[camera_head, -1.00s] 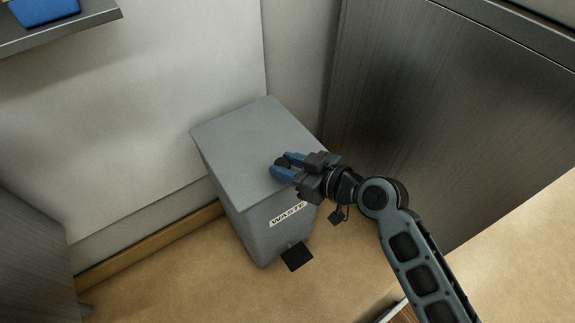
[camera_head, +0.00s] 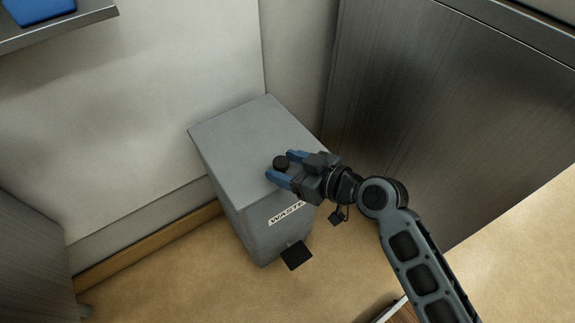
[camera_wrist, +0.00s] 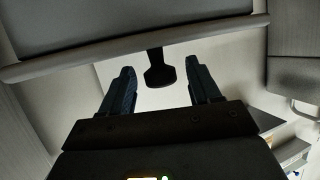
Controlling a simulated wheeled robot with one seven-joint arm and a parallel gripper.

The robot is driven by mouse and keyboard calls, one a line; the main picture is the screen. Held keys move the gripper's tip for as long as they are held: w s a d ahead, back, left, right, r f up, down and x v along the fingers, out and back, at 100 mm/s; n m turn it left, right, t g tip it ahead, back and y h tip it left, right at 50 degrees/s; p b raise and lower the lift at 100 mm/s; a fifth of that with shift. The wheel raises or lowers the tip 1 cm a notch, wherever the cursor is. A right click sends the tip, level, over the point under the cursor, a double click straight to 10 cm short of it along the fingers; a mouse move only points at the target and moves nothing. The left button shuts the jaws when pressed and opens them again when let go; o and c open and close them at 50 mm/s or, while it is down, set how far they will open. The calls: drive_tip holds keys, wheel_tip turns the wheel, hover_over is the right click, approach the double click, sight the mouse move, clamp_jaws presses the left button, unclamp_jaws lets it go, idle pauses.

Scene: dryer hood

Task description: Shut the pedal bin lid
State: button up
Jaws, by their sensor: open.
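The grey pedal bin (camera_head: 250,220) stands on the floor, with a white WASTE label (camera_head: 285,215) on its front. Its grey lid (camera_head: 245,130) lies flat across the top and looks shut, with no gap that I can see. A black tab (camera_head: 281,162) is at the lid's front edge; it also shows in the wrist view (camera_wrist: 159,75). My gripper (camera_head: 279,167) is at that front edge, its blue fingers open on either side of the tab. In the wrist view the fingers (camera_wrist: 159,80) stand clear of the tab on both sides. A black pedal (camera_head: 297,256) sticks out at the bin's base.
A pale wall (camera_head: 130,120) stands behind and left of the bin, and a dark metal panel (camera_head: 430,110) to the right. A shelf (camera_head: 60,32) with a blue object (camera_head: 38,10) is at upper left. Bare floor (camera_head: 190,285) lies in front.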

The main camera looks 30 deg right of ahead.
drive_tip(key=v, duration=0.7)
drive_tip(key=shift+s+p, duration=0.3)
drive_tip(key=shift+s, duration=0.05)
drive_tip(key=shift+d, duration=0.1)
drive_tip(key=s+r+m+h, duration=0.2)
drive_tip(key=s, duration=0.9)
drive_tip(key=s+r+m+h, duration=0.1)
drive_tip(key=s+r+h, duration=0.15)
drive_tip(key=s, duration=0.75)
drive_tip(key=s+a+r+t+p, duration=0.1)
drive_tip(key=s+r+p, duration=0.1)
drive_tip(key=r+p, duration=0.6)
drive_tip(key=s+a+r+p, duration=0.2)
drive_tip(key=r+p, duration=0.6)
drive_tip(key=r, duration=0.5)
drive_tip(key=shift+s+r+t+p, duration=0.15)
drive_tip(key=shift+r+t+p, duration=0.2)
drive_tip(key=shift+t+p, duration=0.05)
drive_tip(key=shift+f, duration=0.1)
drive_tip(key=shift+c, duration=0.2)
